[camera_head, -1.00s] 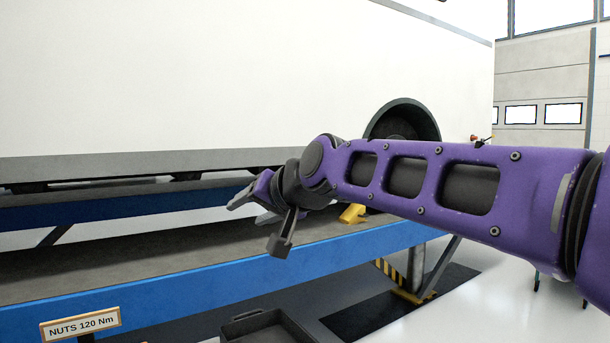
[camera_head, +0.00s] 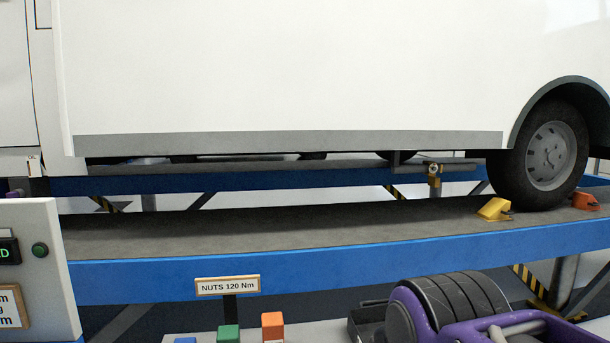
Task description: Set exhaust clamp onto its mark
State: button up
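A dark pipe (camera_head: 455,167) runs under the motorhome's side skirt, just left of the wheel. A small brass-coloured fitting (camera_head: 434,174) hangs at that pipe. It may be the exhaust clamp, but it is too small to tell. I cannot make out a mark for it. My arm, purple and dark grey, shows at the bottom right. My gripper is outside the picture, so its fingers and anything in them are hidden.
The white motorhome (camera_head: 290,75) stands on a blue lift runway (camera_head: 300,262). A yellow chock (camera_head: 494,209) and an orange chock (camera_head: 585,201) flank its wheel (camera_head: 545,155). In front are a "NUTS 120 Nm" sign (camera_head: 228,286), coloured blocks (camera_head: 272,326) and a control panel (camera_head: 30,270).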

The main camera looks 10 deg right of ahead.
aim_at(433, 181)
jog(key=k+l, duration=0.15)
jog(key=l, duration=0.2)
jog(key=k+l+u, duration=0.1)
jog(key=l, duration=0.2)
jog(key=k+l+u, duration=0.1)
jog(key=l, duration=0.3)
jog(key=k+l+u, duration=0.1)
jog(key=l, duration=0.3)
jog(key=k+l+u, duration=0.1)
jog(key=l, duration=0.3)
jog(key=l+u, duration=0.1)
jog(key=l, duration=0.3)
jog(key=k+l+u, duration=0.1)
jog(key=l, duration=0.3)
jog(key=k+l+u, duration=0.1)
jog(key=l, duration=0.3)
jog(key=l+u, duration=0.1)
jog(key=l, duration=0.3)
jog(key=k+l+u, duration=0.15)
jog(key=l, duration=0.25)
jog(key=l+u, duration=0.15)
jog(key=l, duration=0.25)
jog(key=i+l+u, duration=0.1)
jog(key=l, duration=0.3)
jog(key=i+l+u, duration=0.15)
jog(key=l, duration=0.25)
jog(key=i+l+u, duration=0.15)
jog(key=l, duration=0.25)
jog(key=i+l, duration=0.6)
jog(key=u, duration=0.05)
